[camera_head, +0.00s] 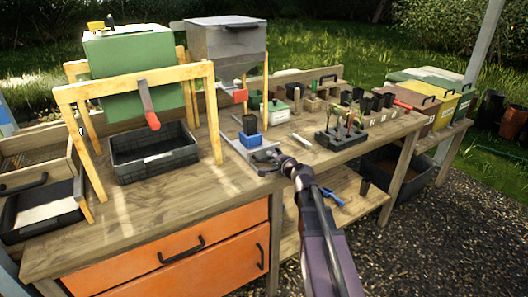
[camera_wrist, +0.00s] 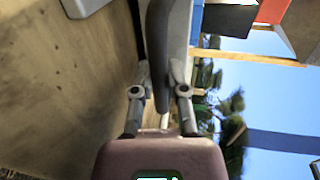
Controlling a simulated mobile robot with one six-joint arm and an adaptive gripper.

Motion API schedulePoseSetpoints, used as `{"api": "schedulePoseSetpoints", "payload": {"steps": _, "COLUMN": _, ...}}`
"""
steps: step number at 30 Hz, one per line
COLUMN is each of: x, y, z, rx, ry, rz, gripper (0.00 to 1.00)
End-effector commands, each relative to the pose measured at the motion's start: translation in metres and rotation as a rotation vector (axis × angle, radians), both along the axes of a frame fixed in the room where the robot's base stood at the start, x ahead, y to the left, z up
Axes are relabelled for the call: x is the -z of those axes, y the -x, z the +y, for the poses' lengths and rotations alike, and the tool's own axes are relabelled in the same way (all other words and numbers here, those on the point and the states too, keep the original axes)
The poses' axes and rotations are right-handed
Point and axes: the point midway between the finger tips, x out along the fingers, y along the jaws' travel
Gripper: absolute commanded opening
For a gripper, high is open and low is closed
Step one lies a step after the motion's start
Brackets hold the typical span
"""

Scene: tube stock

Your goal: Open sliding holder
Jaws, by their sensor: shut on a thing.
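The sliding holder (camera_head: 238,149) is a flat grey plate under the grey hopper (camera_head: 225,42) on the wooden bench. A blue cup (camera_head: 251,142) with a black pot (camera_head: 249,124) in it stands on the holder. The holder's dark handle (camera_wrist: 157,45) is at its near right end. My gripper (camera_head: 279,160) is shut on this handle, with one finger on each side of it in the wrist view (camera_wrist: 160,88). In the head view my gripper partly hides the handle.
A pot tray (camera_head: 340,141) with seedlings stands to the right of my gripper. A black crate (camera_head: 155,160) sits under the wooden frame on the left. A pale bar (camera_head: 301,140) lies behind my gripper. The bench's front left is clear.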

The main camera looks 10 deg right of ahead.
Motion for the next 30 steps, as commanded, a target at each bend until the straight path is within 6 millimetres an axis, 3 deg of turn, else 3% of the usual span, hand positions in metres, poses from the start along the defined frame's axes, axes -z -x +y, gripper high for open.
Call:
{"api": "schedulePoseSetpoints", "payload": {"steps": 3, "x": 0.000, "y": 0.020, "z": -0.005, "rx": -0.001, "ry": 0.000, "rz": 0.001, "gripper": 0.00}}
{"api": "schedulePoseSetpoints", "payload": {"steps": 9, "x": 0.000, "y": 0.036, "z": -0.010, "rx": -0.002, "ry": 0.000, "rz": 0.001, "gripper": 0.00}}
{"api": "schedulePoseSetpoints", "payload": {"steps": 24, "x": 0.000, "y": 0.040, "z": -0.012, "rx": -0.003, "ry": 0.001, "rz": 0.001, "gripper": 0.00}}
{"api": "schedulePoseSetpoints", "payload": {"steps": 25, "x": 0.000, "y": 0.040, "z": -0.012, "rx": -0.003, "ry": 0.001, "rz": 0.001, "gripper": 0.21}}
{"api": "schedulePoseSetpoints", "payload": {"steps": 27, "x": 0.000, "y": 0.040, "z": -0.012, "rx": -0.003, "ry": 0.001, "rz": 0.001, "gripper": 0.42}}
{"api": "schedulePoseSetpoints", "payload": {"steps": 28, "x": 0.000, "y": 0.040, "z": -0.012, "rx": -0.003, "ry": 0.000, "rz": 0.001, "gripper": 0.51}}
{"api": "schedulePoseSetpoints", "payload": {"steps": 30, "x": 0.000, "y": 0.040, "z": -0.012, "rx": -0.002, "ry": 0.000, "rz": 0.001, "gripper": 0.54}}
